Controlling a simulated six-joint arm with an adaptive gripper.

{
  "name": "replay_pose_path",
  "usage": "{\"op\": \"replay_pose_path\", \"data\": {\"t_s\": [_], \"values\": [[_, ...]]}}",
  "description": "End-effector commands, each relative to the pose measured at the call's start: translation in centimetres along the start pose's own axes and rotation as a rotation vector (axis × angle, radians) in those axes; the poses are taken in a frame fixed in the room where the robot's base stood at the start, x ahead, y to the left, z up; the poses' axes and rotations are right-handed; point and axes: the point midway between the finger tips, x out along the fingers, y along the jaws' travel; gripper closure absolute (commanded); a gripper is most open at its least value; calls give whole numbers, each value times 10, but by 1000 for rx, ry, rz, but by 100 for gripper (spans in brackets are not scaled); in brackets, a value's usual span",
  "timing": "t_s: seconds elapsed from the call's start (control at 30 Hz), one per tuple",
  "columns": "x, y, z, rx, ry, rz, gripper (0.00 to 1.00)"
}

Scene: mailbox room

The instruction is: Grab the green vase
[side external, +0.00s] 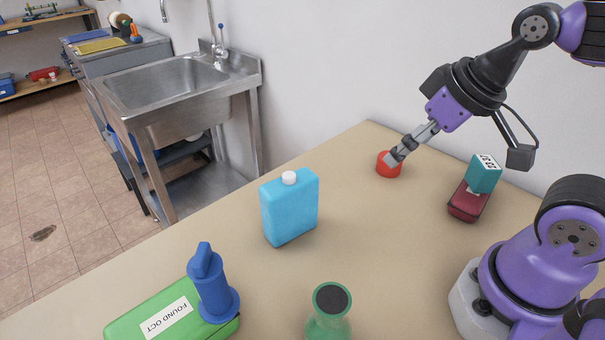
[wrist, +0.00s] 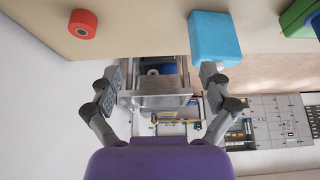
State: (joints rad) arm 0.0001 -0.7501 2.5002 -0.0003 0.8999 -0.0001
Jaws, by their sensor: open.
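The green vase (side external: 328,318) stands on the table at the bottom edge of the side external view. Its round dark mouth faces up, and its lower part is cut off by the frame. I do not make it out in the wrist view. My gripper (side external: 394,158) is at the far side of the table, well away from the vase, and overlaps a red round thing (side external: 388,168) in the side external view. In the wrist view my gripper (wrist: 160,84) has its fingers wide apart with nothing between them, and the red thing (wrist: 83,23) lies off to the upper left.
A light blue jug (side external: 289,210) with a white cap stands mid-table. A blue stamp-like thing (side external: 213,290) and a green labelled box (side external: 150,315) are at front left. A teal box (side external: 484,174) is on a dark red item (side external: 467,204) at right. A sink (side external: 165,88) stands beyond the table.

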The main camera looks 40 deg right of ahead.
Motion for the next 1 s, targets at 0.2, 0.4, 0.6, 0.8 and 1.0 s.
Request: {"op": "replay_pose_path", "data": {"t_s": [0.2,0.4,0.6,0.8,1.0], "values": [[0,0,0,0,0,0,0],[0,0,0,0,0,0,0],[2,-1,0,11,-13,-5,0],[37,-19,9,176,-201,-92,0],[84,-55,37,547,-567,-250,0]]}}
